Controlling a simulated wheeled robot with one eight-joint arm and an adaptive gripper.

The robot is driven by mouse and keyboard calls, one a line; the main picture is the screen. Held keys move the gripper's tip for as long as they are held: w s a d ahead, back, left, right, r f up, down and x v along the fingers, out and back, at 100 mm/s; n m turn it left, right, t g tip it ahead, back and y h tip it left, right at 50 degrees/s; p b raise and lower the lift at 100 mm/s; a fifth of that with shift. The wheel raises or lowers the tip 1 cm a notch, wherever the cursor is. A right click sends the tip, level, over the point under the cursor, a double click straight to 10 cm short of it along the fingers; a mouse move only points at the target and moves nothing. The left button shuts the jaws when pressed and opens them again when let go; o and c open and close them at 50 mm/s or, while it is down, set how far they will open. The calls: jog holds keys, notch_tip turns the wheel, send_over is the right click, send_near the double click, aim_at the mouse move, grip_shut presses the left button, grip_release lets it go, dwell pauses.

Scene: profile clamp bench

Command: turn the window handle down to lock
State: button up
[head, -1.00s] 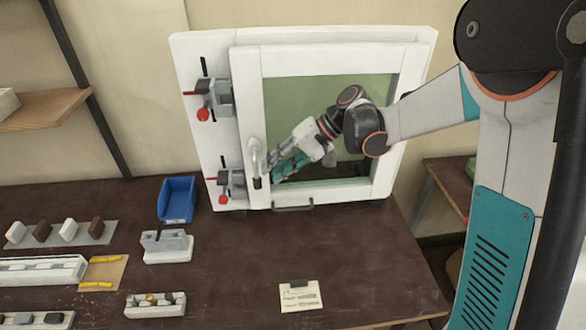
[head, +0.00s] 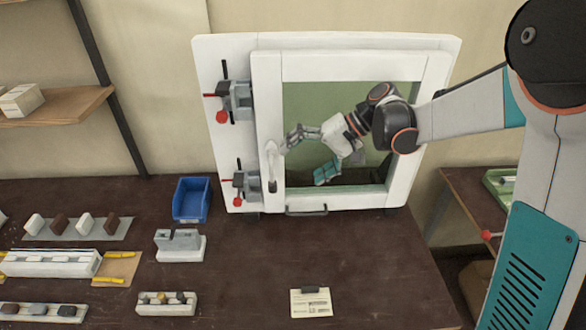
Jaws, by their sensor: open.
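The window handle (head: 271,165) is white with a dark tip and sits on the left side of the white window sash (head: 268,100). Its lever points down, close to vertical. My gripper (head: 304,157) is in front of the glass just right of the handle, its fingers spread wide. The upper grey finger reaches towards the top of the handle; I cannot tell whether it touches. The lower teal-padded finger is clear of the handle, lower and to the right. Nothing shows between the fingers.
Two toggle clamps, upper (head: 236,101) and lower (head: 245,185), with red knobs sit on the frame left of the handle. A blue bin (head: 191,199), a grey block fixture (head: 180,244) and a card (head: 311,302) are on the dark bench (head: 240,270). The bench front middle is mostly clear.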

jog(key=v, duration=0.8)
jog(key=shift+d+r, duration=0.3)
jog(key=s+d+f+t+h+b, duration=0.2)
jog(key=s+f+h, duration=0.1)
jog(key=s, duration=0.4)
jog(key=s+d+f+t+h+b, duration=0.2)
jog(key=s+d+f+h+b, duration=0.1)
jog(key=s, duration=0.5)
jog(key=s+d+f+t+h+b, duration=0.3)
jog(key=s+f, duration=0.1)
jog(key=s, duration=0.4)
jog(key=shift+f+h, duration=0.35)
jog(key=shift+h, duration=0.05)
dwell(0.7)
